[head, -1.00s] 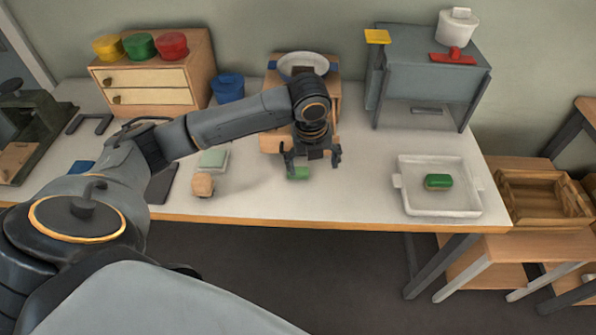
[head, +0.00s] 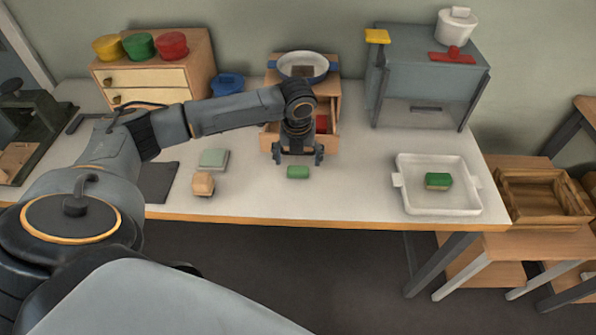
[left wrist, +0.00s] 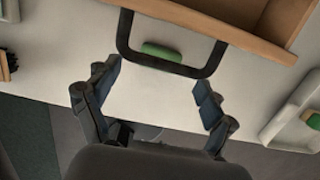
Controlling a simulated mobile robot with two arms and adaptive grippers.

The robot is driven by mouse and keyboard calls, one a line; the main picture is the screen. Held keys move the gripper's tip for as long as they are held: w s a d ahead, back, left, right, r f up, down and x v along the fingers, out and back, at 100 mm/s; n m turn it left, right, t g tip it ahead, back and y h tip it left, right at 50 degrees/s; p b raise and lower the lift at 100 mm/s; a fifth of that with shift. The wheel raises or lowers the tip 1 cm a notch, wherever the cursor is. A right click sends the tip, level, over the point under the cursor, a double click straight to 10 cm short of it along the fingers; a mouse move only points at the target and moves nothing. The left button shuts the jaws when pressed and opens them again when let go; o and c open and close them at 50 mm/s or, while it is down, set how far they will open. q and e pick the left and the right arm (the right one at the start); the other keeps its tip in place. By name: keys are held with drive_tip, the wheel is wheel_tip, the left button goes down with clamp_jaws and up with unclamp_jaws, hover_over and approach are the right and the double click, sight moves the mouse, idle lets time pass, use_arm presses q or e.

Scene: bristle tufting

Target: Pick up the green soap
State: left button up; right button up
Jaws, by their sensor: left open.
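The green soap (head: 298,172) is a small rounded bar lying on the white table in front of the small wooden drawer unit. It also shows in the left wrist view (left wrist: 162,52), framed by a dark U-shaped handle (left wrist: 168,67) that partly covers its lower edge. My left gripper (head: 298,157) is open and empty, its fingers spread just behind the soap in the head view. In the left wrist view the open fingers (left wrist: 156,85) stand apart with bare table between them. My right gripper is not in view.
A white tray (head: 408,205) with a green-topped block (head: 438,181) is to the right. A wooden drawer (head: 268,140) holding something red is open behind my gripper. A tan block (head: 203,184) and pale green block (head: 213,158) are to the left.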

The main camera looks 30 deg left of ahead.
sight(298, 170)
use_arm(q)
drive_tip(key=f, duration=0.4)
drive_tip(key=shift+w+a+f, duration=0.15)
drive_tip(key=shift+w+f, duration=0.15)
drive_tip(key=shift+f, duration=0.05)
drive_tip(key=shift+c, duration=0.4)
drive_tip(key=c, duration=1.3)
drive_tip(key=shift+r, duration=0.1)
